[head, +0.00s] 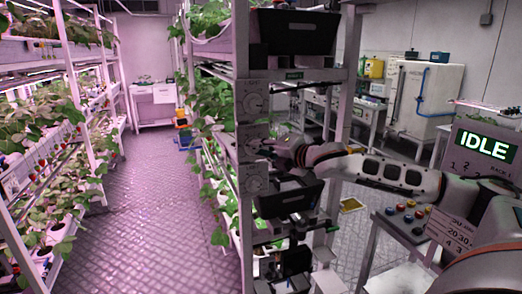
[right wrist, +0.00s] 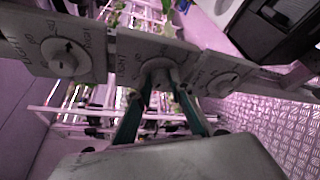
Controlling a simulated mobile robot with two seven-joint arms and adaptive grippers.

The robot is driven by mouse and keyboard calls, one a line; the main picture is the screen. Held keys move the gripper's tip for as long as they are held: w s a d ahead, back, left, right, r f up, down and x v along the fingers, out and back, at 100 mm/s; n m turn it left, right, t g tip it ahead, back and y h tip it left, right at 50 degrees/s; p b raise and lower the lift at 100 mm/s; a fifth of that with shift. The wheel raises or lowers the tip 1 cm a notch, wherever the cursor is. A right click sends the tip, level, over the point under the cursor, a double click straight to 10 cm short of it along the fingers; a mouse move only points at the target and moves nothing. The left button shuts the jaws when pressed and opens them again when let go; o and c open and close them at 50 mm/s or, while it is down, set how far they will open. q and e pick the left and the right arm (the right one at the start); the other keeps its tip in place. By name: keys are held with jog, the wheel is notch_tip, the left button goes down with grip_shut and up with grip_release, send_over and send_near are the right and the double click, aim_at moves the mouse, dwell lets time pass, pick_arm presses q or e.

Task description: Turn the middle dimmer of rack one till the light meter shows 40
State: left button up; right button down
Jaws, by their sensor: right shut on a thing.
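Three white dimmer plates with round knobs run down the post of the near rack (head: 242,75). The top dimmer (head: 254,102) and bottom dimmer (head: 255,184) are uncovered. The middle dimmer (head: 250,146) is partly hidden by my right gripper (head: 275,149), which reaches in from the right. In the right wrist view, the fingers close around the middle dimmer's knob (right wrist: 158,73), with another dimmer on either side. The middle pointer is too unclear to read. No light meter reading can be made out. My left gripper is not in view.
A screen reading IDLE (head: 487,146) stands at right above a panel of coloured buttons (head: 408,221). Planted racks (head: 50,150) line the left; the aisle floor (head: 165,210) is clear.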

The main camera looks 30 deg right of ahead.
jog(key=shift+n+g, duration=0.3)
jog(key=shift+n, duration=0.3)
jog(key=shift+a, duration=0.1)
jog(key=c, duration=1.8)
grip_release()
jog(key=shift+r, duration=0.1)
jog(key=v, duration=1.2)
jog(key=shift+a, duration=0.15)
